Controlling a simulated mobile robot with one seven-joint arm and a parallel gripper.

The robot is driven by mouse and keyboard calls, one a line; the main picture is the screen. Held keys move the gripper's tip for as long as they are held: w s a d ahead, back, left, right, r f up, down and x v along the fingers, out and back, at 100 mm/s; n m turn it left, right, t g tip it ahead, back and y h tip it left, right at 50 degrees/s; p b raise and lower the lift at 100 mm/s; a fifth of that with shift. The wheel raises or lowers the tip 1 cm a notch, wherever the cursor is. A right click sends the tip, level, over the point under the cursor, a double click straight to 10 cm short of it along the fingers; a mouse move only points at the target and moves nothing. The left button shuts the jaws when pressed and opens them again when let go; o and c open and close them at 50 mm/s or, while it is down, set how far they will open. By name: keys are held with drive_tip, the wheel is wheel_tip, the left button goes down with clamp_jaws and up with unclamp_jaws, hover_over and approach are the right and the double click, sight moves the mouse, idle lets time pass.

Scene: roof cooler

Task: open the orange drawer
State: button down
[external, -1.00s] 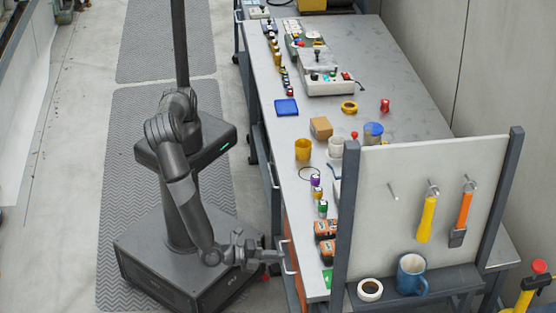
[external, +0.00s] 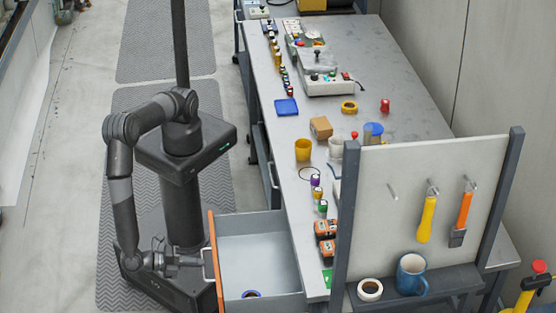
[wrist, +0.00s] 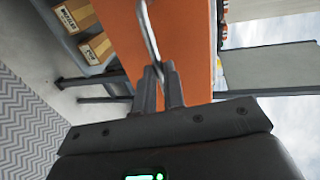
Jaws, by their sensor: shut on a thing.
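The orange drawer (external: 214,262) is pulled well out from the workbench, toward my base. In the wrist view the orange drawer front (wrist: 180,50) fills the upper middle. My gripper (external: 199,262) is at the drawer front, shut on the metal handle (external: 206,264). The wrist view shows both fingers (wrist: 162,88) closed around the handle bar (wrist: 148,30).
The workbench (external: 400,105) holds tools, cups and boxes. A pegboard stand (external: 380,220) with hanging tools rises at the right. Cardboard boxes (wrist: 76,15) lie on a lower shelf at upper left in the wrist view. Patterned floor matting (external: 165,40) lies clear behind my base.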

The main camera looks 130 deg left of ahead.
drive_tip(key=shift+f+v, duration=0.25)
drive_tip(key=shift+v, duration=0.95)
drive_tip(key=shift+f+v, duration=0.25)
drive_tip(key=shift+v, duration=0.95)
drive_tip(key=shift+d, duration=0.1)
drive_tip(key=c, duration=1.5)
unclamp_jaws()
drive_tip(key=v, duration=1)
drive_tip(key=shift+s+d, duration=0.25)
drive_tip(key=shift+s, duration=0.1)
drive_tip(key=shift+w+r, duration=0.1)
